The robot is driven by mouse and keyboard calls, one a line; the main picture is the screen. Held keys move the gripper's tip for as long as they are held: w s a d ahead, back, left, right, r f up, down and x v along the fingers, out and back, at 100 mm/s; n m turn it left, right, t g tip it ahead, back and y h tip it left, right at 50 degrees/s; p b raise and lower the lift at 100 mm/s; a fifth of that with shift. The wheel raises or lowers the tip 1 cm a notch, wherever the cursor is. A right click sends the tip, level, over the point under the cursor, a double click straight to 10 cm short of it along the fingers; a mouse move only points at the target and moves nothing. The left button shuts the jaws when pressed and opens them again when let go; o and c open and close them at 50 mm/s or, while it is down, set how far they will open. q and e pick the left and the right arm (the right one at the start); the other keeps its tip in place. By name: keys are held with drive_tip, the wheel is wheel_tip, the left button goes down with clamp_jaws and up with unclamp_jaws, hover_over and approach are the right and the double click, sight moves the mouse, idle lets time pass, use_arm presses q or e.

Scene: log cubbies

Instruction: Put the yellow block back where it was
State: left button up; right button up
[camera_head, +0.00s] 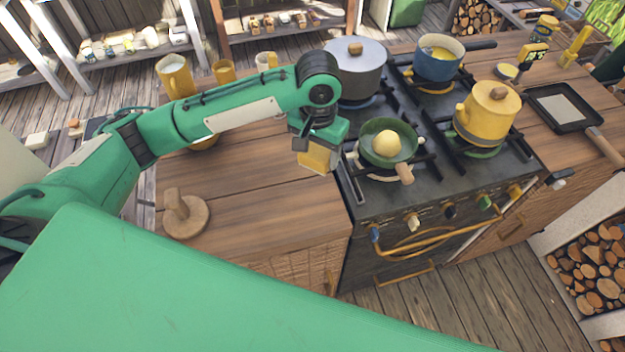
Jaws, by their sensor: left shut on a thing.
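The yellow block (315,158) is a small pale-yellow cube in the head view, just left of the stove's front left corner. My left gripper (318,143) points down and is shut on it. The block appears over the wooden counter (255,190); whether it touches the wood or hangs a little above it I cannot tell. The gripper's fingers are mostly hidden by its own wrist. My right gripper does not show.
On the stove (400,195) stand a green pan (372,150) with a yellow round thing, a grey lidded pot (355,75), a blue pot (438,65) and a yellow kettle (487,112). A round wooden lid (196,222) lies on the counter. The counter's front middle is clear.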

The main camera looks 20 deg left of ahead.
use_arm(q)
hover_over(314, 192)
wheel_tip(314, 192, down, 5)
drive_tip(key=shift+r+p, duration=0.1)
drive_tip(key=shift+p, duration=0.3)
wheel_tip(314, 192, down, 3)
drive_tip(key=shift+a+r+p, duration=0.1)
drive_tip(key=shift+a+p, duration=0.05)
drive_tip(key=shift+p, duration=0.15)
drive_tip(key=shift+f, duration=0.4)
drive_tip(key=shift+f+p, duration=0.45)
drive_tip(key=shift+f, duration=1.85)
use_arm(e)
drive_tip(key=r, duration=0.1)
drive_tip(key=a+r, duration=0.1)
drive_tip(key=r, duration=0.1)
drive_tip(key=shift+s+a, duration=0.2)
use_arm(q)
drive_tip(key=shift+f, duration=0.1)
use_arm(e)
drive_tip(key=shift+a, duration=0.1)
